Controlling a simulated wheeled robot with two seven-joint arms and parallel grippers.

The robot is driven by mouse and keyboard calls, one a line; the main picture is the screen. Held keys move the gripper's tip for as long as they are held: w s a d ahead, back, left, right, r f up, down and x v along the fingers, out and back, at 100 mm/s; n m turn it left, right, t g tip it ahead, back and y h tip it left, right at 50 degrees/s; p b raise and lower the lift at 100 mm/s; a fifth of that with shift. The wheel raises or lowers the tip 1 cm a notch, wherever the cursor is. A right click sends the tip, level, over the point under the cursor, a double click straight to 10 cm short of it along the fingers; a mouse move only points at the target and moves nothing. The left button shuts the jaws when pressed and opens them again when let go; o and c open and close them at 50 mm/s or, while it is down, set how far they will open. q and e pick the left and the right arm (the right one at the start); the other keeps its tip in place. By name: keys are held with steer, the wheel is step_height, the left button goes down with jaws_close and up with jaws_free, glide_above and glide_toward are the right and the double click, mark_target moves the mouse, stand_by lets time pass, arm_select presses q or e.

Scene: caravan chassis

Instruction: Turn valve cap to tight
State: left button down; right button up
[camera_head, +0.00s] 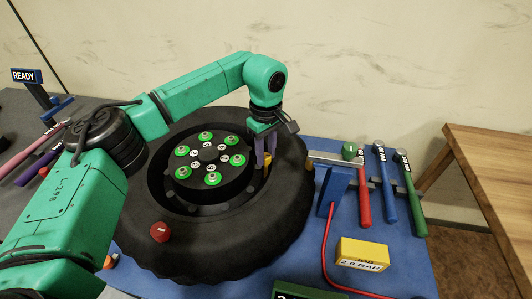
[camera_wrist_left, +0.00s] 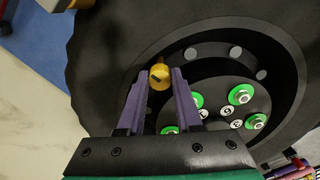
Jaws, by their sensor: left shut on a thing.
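A large black tyre with its wheel (camera_head: 290,205) lies flat on the blue mat. The yellow valve cap (camera_head: 267,158) stands near the inner edge of the tyre, on the right side of the wheel. My left gripper (camera_head: 265,154) points down at it, its purple fingers shut on the cap. In the left wrist view the yellow cap (camera_wrist_left: 160,75) sits between the tips of the two purple fingers (camera_wrist_left: 158,84), with a dark slot or mark on it. The fingers partly hide the cap in the head view. My right gripper is not in view.
A red cap (camera_head: 160,232) rests on the tyre's near side. Green-ringed wheel nuts (camera_head: 213,178) fill the hub. To the right are a blue stand (camera_head: 333,188) with a red hose, several coloured tools (camera_head: 388,190) and a yellow 2.0 BAR block (camera_head: 362,254).

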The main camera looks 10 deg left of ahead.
mark_target(266, 156)
arm_select(q)
steer(key=shift+w+r+m, duration=0.1)
steer(key=shift+r+m, duration=0.1)
steer(key=shift+m, duration=0.8)
steer(key=c, duration=0.6)
jaws_free()
steer(key=shift+f, duration=0.1)
step_height(266, 156, up, 15)
steer(key=shift+f+b, duration=0.2)
steer(key=shift+b, duration=0.3)
